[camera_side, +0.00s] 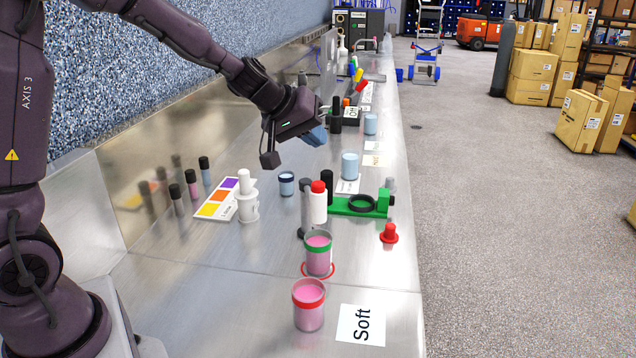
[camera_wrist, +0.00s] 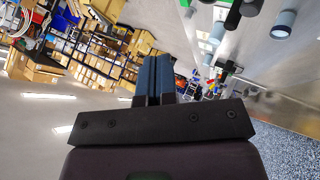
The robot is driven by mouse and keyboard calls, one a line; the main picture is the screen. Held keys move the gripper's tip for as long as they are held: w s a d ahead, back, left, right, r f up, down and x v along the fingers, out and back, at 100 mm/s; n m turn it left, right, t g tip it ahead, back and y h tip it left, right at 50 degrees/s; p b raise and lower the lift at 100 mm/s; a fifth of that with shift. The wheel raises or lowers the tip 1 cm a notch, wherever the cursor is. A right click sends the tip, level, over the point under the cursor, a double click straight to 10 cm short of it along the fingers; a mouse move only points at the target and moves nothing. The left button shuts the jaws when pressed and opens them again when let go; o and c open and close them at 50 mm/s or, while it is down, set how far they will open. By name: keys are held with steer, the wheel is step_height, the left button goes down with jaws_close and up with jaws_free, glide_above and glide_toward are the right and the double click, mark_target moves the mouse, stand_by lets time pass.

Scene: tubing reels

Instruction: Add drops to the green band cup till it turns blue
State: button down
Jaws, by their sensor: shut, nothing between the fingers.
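The green band cup (camera_side: 318,258) stands upright over a red ring mark on the steel bench in the side view and holds pink liquid. A red band cup (camera_side: 309,312), also with pink liquid, stands in front of it. A white bottle with a red cap (camera_side: 319,207) stands upright just behind the green band cup, beside a grey post. My gripper (camera_side: 317,136) is shut and empty, above the bench and well behind the cups. In the wrist view its blue fingers (camera_wrist: 153,78) are together.
A green fixture with a black ring (camera_side: 362,204) lies right of the bottle. A red stopper (camera_side: 389,234) sits near the bench's right edge. The front-left bench is clear.

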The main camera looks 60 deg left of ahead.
mark_target(315, 182)
steer(key=shift+f, duration=2.85)
steer(key=shift+f, duration=0.4)
steer(key=shift+f, duration=0.55)
stand_by(0.4)
steer(key=shift+r, duration=0.95)
steer(key=shift+d+r, duration=0.1)
steer(key=shift+r, duration=2.45)
